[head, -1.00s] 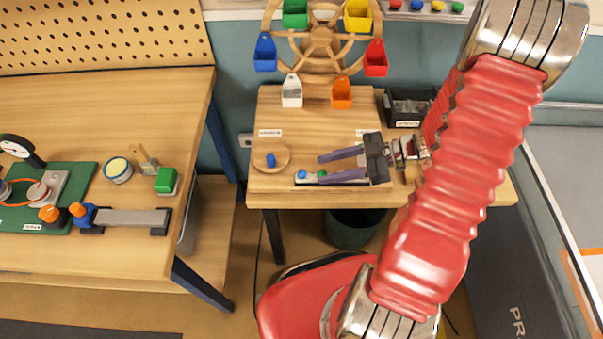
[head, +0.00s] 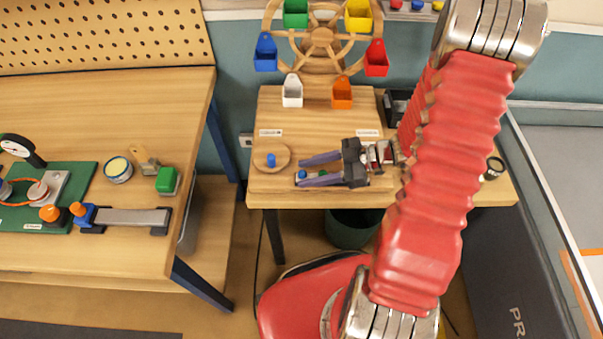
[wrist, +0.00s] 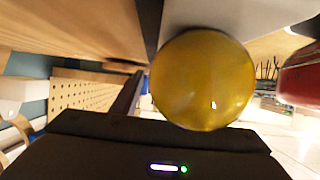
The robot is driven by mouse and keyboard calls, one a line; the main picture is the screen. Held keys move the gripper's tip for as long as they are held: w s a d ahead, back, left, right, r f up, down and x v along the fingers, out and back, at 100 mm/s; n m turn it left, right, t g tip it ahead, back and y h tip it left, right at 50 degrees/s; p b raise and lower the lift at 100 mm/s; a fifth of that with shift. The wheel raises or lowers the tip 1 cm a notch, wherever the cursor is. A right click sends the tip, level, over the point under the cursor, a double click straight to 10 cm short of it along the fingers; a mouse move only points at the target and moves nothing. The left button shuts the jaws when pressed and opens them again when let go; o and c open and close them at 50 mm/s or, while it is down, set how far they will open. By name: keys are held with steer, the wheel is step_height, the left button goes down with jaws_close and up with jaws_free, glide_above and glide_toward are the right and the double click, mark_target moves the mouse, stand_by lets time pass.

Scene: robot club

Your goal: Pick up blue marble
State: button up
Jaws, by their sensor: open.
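The blue marble (head: 302,175) sits at the left end of a small rack (head: 297,184) near the front of the middle table. A green marble (head: 321,173) sits just right of it. My gripper (head: 301,171) is open, its purple fingers pointing left over the rack. In the head view one fingertip is behind the blue marble and one in front; I cannot tell their height. The marble does not look gripped. In the wrist view a large yellow ball (wrist: 203,80) is close to the camera; I cannot make out the blue marble there.
A wooden wheel with coloured buckets (head: 320,40) stands at the back. The left workbench (head: 60,260) holds several tools.

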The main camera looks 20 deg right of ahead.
steer(key=shift+c, duration=0.6)
jaws_close()
